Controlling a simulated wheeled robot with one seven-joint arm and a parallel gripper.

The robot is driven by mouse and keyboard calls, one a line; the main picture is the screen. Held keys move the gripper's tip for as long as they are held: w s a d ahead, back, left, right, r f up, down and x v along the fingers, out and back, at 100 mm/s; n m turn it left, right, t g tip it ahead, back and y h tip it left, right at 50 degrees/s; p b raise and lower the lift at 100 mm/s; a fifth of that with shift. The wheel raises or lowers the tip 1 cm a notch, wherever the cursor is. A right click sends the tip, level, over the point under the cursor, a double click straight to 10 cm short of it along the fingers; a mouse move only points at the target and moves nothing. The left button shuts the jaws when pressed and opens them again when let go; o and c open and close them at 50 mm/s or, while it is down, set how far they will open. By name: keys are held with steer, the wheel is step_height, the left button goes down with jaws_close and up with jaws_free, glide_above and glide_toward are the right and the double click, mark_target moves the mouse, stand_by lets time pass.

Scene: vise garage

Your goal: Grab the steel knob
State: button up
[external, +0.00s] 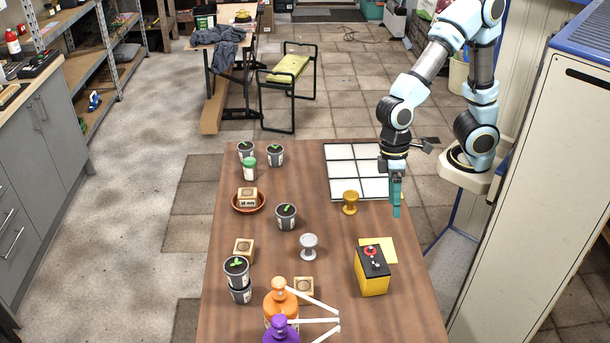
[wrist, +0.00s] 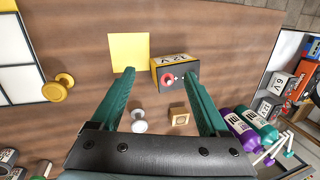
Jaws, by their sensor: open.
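The steel knob (external: 308,246) is silver-grey with a round head on a stem, and it stands upright on the brown table (external: 330,300). In the wrist view the steel knob (wrist: 138,117) shows low in the picture, close to the inner side of the left finger and partly hidden at the bottom by the gripper body. My gripper (external: 397,208) is above the table's right side, to the right of the steel knob and farther back. In the wrist view my gripper (wrist: 159,76) is open, with nothing held between its teal fingers.
A brass knob (external: 350,202) stands between gripper and steel knob, farther back. A wooden block (external: 303,288), orange bottle (external: 280,305) and purple bottle (external: 280,332) are nearer the front.

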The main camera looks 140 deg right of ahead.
steer(key=w+d+m+t+y+p, duration=0.25)
steer(key=w+d+m+t, duration=0.35)
steer(key=m, duration=0.7)
steer(key=d+r+m+t, duration=0.5)
steer(key=d+r+m, duration=0.55)
steer(key=d, duration=0.25)
glide_toward(304, 262)
steer(key=r, duration=0.2)
steer(key=r+n+h, duration=0.1)
steer(key=shift+s+a+r, duration=0.3)
steer(key=shift+s+r, duration=0.05)
steer(key=shift+s, duration=0.05)
steer(key=p+x, duration=0.1)
steer(key=x, duration=0.3)
steer(key=shift+w+f, duration=0.15)
steer(key=shift+w, duration=0.05)
steer(key=p+x, duration=0.3)
steer(key=x, duration=0.2)
steer(key=shift+w+a, duration=0.1)
steer(key=shift+w, duration=0.1)
steer(key=shift+w+a+f, duration=0.1)
steer(key=shift+w+f, duration=0.25)
steer(key=shift+w, duration=0.05)
jaws_close()
